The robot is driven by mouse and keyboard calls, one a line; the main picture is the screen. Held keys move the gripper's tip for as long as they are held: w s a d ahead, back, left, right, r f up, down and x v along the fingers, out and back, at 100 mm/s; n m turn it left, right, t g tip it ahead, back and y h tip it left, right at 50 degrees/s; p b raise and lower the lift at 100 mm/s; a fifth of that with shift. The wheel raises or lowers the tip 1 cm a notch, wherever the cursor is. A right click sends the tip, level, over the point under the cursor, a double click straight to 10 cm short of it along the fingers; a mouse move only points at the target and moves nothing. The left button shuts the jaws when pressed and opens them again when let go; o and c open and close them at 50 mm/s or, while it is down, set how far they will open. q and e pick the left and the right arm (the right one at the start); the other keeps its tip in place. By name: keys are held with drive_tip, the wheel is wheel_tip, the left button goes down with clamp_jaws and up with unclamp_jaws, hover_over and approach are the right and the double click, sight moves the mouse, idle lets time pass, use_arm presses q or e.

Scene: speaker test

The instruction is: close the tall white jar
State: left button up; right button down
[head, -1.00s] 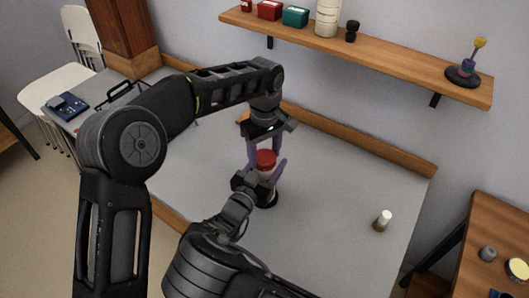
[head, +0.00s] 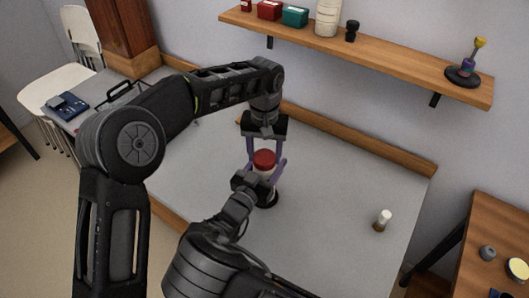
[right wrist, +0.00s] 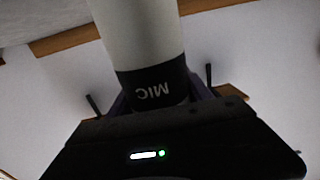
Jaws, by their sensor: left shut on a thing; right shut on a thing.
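The tall white jar (head: 266,174) stands upright on the grey table, with a dark foot at its base. The right wrist view shows its white body (right wrist: 140,35) close up, with a black band lettered "MIC". A red lid (head: 264,157) sits on top of the jar; whether it is fully seated I cannot tell. My left gripper (head: 265,153) points down from above, its purple fingers shut on the red lid. My right gripper (head: 265,170) reaches in from the front, shut around the jar's body. The fingers partly hide the jar.
A small white-topped bottle (head: 383,219) stands on the table to the right. A wall shelf (head: 400,64) with several containers runs behind. A wooden side table (head: 500,225) is at the right.

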use_arm(q)
drive_tip(key=m, duration=0.5)
drive_tip(key=shift+m, duration=0.3)
drive_tip(key=m, duration=0.6)
drive_tip(key=shift+m, duration=0.4)
drive_tip(key=o, duration=1.5)
drive_tip(key=shift+o, duration=0.2)
drive_tip(key=shift+r, duration=2.25)
drive_tip(key=shift+d, duration=0.1)
drive_tip(key=shift+c, duration=0.4)
